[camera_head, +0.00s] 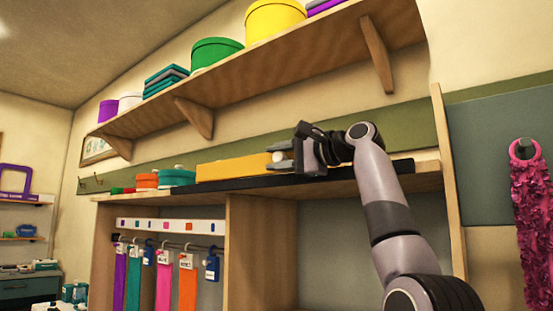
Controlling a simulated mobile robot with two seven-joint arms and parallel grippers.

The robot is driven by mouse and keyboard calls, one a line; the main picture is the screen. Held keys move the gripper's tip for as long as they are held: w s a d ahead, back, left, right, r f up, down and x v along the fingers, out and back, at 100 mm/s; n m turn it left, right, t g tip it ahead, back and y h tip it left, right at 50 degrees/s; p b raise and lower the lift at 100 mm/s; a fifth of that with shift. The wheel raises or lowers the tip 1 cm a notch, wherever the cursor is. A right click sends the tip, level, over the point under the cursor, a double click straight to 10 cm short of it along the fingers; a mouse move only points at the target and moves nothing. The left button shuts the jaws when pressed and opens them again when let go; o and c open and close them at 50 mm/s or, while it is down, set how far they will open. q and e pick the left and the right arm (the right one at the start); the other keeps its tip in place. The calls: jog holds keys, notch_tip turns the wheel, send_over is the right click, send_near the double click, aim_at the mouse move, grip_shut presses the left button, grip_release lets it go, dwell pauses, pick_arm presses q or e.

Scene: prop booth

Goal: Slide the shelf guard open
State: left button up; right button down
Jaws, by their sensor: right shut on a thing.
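The shelf guard appears to be the flat yellow-orange panel (232,169) standing on top of the wooden cubby unit. A long black rail (330,178) runs along the unit's front edge, below the panel and on to the right. A small pale knob (279,156) sits at the panel's right end. My right gripper (282,155) comes from the right and is shut on this knob, its fingers partly covering it. What lies behind the panel is hidden. My left gripper is not in view.
A teal round box (177,177) and an orange box (147,181) stand left of the panel. A bracketed wall shelf (290,60) with several boxes hangs above. Colored strips (163,285) hang below. A pink feathery garment (533,225) hangs at right.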

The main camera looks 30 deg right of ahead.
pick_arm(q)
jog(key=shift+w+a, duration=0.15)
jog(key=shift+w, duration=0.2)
pick_arm(e)
jog(key=shift+w+a, duration=0.1)
jog(key=shift+w, duration=0.2)
jog(key=c, duration=0.9)
grip_release()
jog(key=shift+o, duration=0.2)
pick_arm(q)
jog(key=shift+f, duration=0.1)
pick_arm(e)
jog(key=shift+s+f+b, duration=0.1)
jog(key=shift+s+b, duration=0.2)
jog(key=b+v, duration=0.2)
jog(key=v, duration=0.4)
jog(key=shift+b, duration=0.35)
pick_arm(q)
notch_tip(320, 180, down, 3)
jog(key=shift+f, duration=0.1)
pick_arm(e)
jog(key=shift+s, duration=0.25)
